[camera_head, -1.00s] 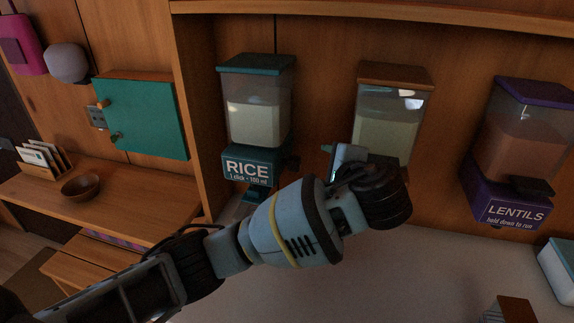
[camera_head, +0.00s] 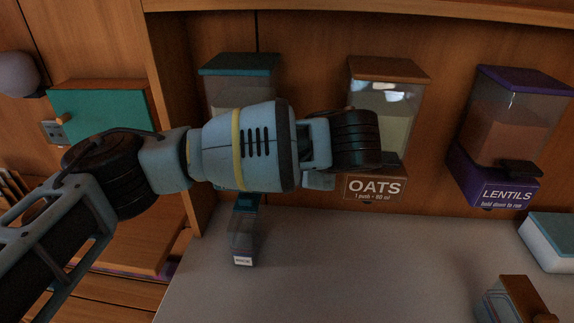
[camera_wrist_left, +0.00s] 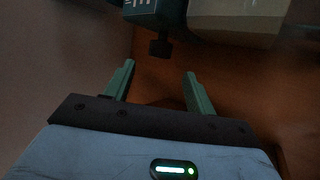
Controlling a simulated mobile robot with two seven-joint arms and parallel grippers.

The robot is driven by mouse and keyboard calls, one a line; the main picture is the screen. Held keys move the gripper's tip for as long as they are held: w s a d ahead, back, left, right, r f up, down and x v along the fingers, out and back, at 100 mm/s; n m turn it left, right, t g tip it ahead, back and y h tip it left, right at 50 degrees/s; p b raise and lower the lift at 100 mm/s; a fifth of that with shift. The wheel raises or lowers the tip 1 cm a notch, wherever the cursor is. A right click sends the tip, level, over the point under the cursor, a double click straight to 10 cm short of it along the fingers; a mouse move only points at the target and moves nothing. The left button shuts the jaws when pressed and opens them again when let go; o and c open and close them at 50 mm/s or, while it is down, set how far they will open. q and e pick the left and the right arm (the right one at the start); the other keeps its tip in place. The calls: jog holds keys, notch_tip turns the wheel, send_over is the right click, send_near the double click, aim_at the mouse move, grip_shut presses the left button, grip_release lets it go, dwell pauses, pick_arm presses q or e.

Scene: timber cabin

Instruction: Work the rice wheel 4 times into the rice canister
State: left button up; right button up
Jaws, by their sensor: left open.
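The rice dispenser (camera_head: 238,68) hangs on the wall with a teal lid; my left arm covers most of its front and its base in the head view. A small clear canister (camera_head: 243,240) with a white label stands on the counter below it. In the left wrist view, a dark knob, seemingly the rice wheel (camera_wrist_left: 160,47), sticks out beside the teal dispenser base (camera_wrist_left: 157,12). My left gripper (camera_wrist_left: 157,76) is open and empty, with its green fingers pointing towards the knob and apart from it. My right gripper is not in view.
The oats dispenser (camera_head: 388,85) and the purple-lidded lentils dispenser (camera_head: 505,135) hang to the right. A white box (camera_head: 552,243) and a brown-topped container (camera_head: 515,300) stand at the counter's right. The middle of the counter (camera_head: 370,265) is clear.

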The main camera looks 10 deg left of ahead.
pick_arm(q)
jog(key=shift+x, duration=3.95)
jog(key=c, duration=1)
jog(key=shift+o, duration=0.2)
